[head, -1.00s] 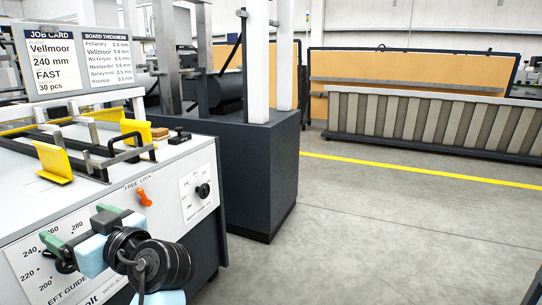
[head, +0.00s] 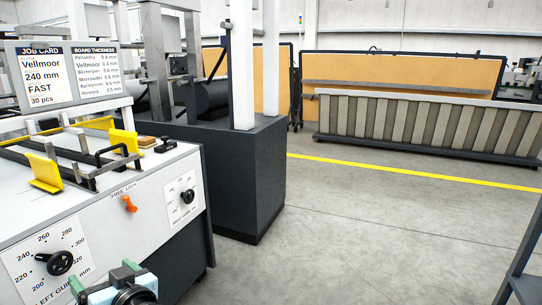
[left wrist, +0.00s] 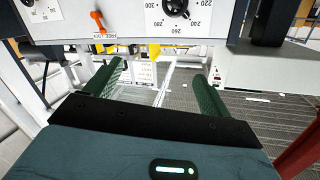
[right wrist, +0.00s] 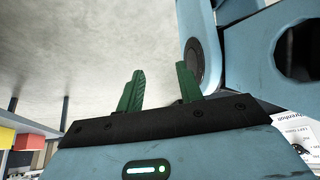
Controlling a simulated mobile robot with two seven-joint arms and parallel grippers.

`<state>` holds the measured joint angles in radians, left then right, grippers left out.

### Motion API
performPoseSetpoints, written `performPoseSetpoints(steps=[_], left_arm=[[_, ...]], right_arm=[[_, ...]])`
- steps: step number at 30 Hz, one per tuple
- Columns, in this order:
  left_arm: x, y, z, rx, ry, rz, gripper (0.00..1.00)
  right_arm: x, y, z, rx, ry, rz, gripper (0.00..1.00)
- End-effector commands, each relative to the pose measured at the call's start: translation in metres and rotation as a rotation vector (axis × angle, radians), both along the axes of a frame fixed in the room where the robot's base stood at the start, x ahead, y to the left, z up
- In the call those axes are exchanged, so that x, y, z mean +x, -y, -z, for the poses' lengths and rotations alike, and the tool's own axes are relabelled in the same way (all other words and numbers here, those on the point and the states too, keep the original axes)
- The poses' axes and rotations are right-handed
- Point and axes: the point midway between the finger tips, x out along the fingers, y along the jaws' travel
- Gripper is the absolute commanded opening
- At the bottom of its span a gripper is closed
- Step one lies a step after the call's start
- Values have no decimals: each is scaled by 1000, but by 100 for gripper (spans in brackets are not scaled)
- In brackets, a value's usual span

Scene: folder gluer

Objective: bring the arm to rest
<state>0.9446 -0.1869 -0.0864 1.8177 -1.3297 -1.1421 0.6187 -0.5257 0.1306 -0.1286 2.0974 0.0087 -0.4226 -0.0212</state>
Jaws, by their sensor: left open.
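My left gripper (head: 103,279) is low at the bottom left of the head view, in front of the machine's front panel and below the left guide knob (head: 60,263). In the left wrist view its green fingers (left wrist: 160,82) are spread wide with nothing between them. The black knob is clear of the gripper in the head view. My right gripper is out of the head view. In the right wrist view its green fingers (right wrist: 160,88) stand apart and empty, with one of my blue arm links beside them.
The machine's white panel (head: 150,235) carries an orange lever (head: 129,204) and a second black knob (head: 188,196). Yellow guides (head: 45,172) stand on top. A dark cabinet (head: 240,180) is behind it. The grey floor (head: 370,240) to the right is open.

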Motion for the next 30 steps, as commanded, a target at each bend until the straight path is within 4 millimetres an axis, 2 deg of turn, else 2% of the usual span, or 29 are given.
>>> performPoseSetpoints(steps=[1,5,8,12,18,24,30], left_arm=[[-6,2,9,-3,-44,38,82],[-25,11,50,-20,-170,165,82],[-46,20,82,-43,-263,265,82],[-86,34,121,-86,-377,400,82],[-157,57,159,-172,-506,577,82],[-238,79,169,-275,-587,731,82],[-317,99,151,-386,-612,855,82]], right_arm=[[2,0,-13,-1,8,1,36],[4,0,-34,-1,22,1,36],[4,0,-50,-1,28,2,36],[3,-1,-73,3,37,2,36],[8,-3,-105,7,56,2,36],[19,-6,-144,14,92,4,36],[39,-8,-187,19,154,8,36]])
